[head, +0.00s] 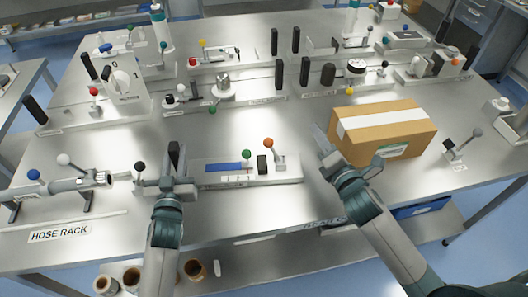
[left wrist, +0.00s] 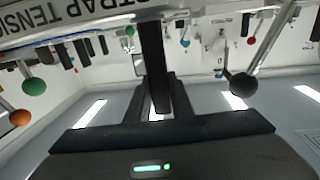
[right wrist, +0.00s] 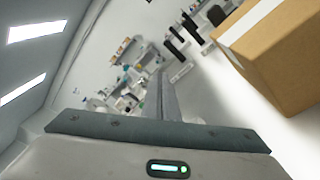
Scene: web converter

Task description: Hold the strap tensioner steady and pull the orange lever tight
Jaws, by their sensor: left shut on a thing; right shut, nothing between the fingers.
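The strap tensioner (head: 285,175) is a pale block with a blue strap (head: 228,167) on the front part of the bench. It carries an orange-knobbed lever (head: 268,143), a green-knobbed lever (head: 246,154) and a black post (head: 262,165). My left gripper (head: 173,170) is shut on a black upright handle (head: 174,150) at the tensioner's left end; the handle shows between the fingers in the left wrist view (left wrist: 153,60). My right gripper (head: 325,145) is shut and empty, right of the orange lever and apart from it. The orange knob also shows in the left wrist view (left wrist: 20,117).
A taped cardboard box (head: 385,135) sits close to the right of my right gripper. A black-knobbed lever (head: 140,166) stands just left of my left gripper. The hose rack (head: 75,185) is further left. Several lever fixtures line the bench behind. Clear bench lies behind the tensioner.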

